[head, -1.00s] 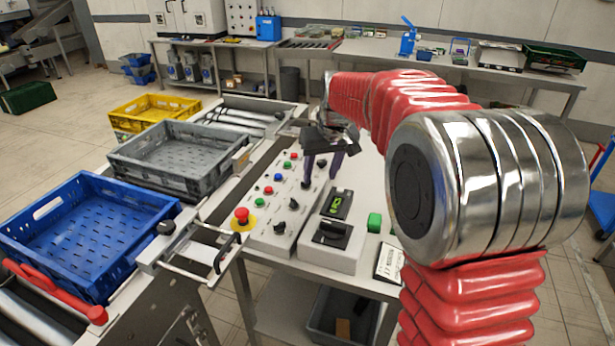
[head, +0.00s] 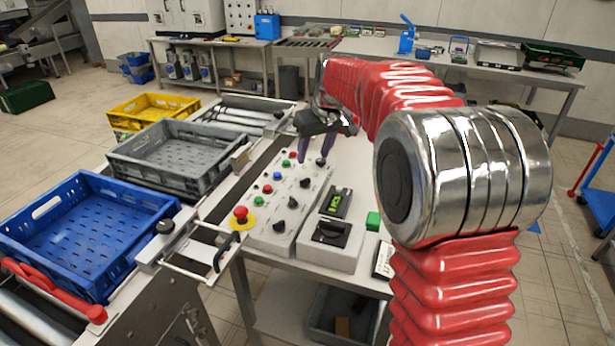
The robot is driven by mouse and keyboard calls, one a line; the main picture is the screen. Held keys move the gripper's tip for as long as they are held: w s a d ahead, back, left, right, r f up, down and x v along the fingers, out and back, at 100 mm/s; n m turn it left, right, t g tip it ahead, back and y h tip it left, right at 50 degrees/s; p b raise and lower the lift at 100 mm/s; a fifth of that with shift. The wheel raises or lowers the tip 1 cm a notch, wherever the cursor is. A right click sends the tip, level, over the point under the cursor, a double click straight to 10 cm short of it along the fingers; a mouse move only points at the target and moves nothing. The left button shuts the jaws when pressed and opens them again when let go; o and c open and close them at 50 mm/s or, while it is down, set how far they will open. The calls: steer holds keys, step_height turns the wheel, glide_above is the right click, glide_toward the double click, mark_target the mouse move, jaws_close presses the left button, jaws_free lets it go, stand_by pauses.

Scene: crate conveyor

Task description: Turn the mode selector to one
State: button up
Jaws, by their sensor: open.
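The sloped grey control panel (head: 262,229) stands on the table and carries several black selector knobs, including a near one (head: 279,226), one behind it (head: 292,202) and one farther back (head: 305,182). A larger black rotary switch (head: 331,232) sits on a separate grey box to the right. The labels are too small to read, so I cannot tell which knob is the mode selector or where it points. My gripper (head: 314,150) is open and empty, fingers downward, over the far end of the panel. Its fingers hide part of that end; contact cannot be told.
A red emergency button (head: 240,215) is at the panel's near left. Blue (head: 150,208), grey (head: 120,160) and yellow (head: 120,121) crates line the conveyor at left.

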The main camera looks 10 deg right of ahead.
mark_target(305, 180)
steer(key=x, duration=1.2)
steer(key=shift+w, duration=0.1)
steer(key=shift+c, duration=0.7)
steer(key=c, duration=0.9)
